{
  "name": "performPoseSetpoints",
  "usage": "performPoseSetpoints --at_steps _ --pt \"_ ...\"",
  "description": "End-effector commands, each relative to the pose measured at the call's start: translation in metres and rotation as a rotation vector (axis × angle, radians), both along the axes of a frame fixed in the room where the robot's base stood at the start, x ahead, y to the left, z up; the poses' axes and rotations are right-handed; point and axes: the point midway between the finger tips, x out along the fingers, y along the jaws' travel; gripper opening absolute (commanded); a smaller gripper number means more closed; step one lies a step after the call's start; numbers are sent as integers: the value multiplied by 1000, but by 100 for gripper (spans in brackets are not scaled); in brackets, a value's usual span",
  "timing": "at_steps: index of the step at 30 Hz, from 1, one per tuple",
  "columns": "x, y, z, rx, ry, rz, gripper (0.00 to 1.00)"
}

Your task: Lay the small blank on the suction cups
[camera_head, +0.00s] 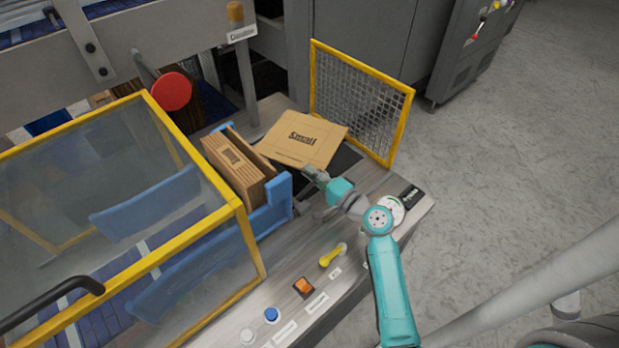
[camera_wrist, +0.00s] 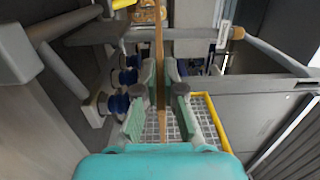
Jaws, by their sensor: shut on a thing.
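The small blank (camera_head: 305,138), a flat brown cardboard sheet printed "Small", lies across the far end of the machine top in the head view. My gripper (camera_head: 314,172) is at its near edge. In the wrist view my gripper (camera_wrist: 160,92) is shut on the blank, which shows edge-on as a thin brown strip (camera_wrist: 159,50) between the two fingers. Several blue suction cups (camera_wrist: 120,103) on grey stems show left of the fingers in the wrist view, apart from the strip. I cannot make out the cups in the head view.
A yellow-framed mesh guard (camera_head: 362,103) stands just beyond the blank. A blue magazine (camera_head: 272,212) holds upright cartons (camera_head: 236,168) to its left. A clear yellow-framed cover (camera_head: 120,200) stands further left.

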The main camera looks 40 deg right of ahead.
Motion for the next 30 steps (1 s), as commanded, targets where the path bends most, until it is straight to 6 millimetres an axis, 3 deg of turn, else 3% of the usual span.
performPoseSetpoints --at_steps 10,23,27,30 --pt "0 0 -37 2 0 -1 0" --pt "0 0 -44 0 -1 -1 0" --pt "0 0 -44 0 -1 -1 32" --pt "0 0 -44 0 -1 -1 32"
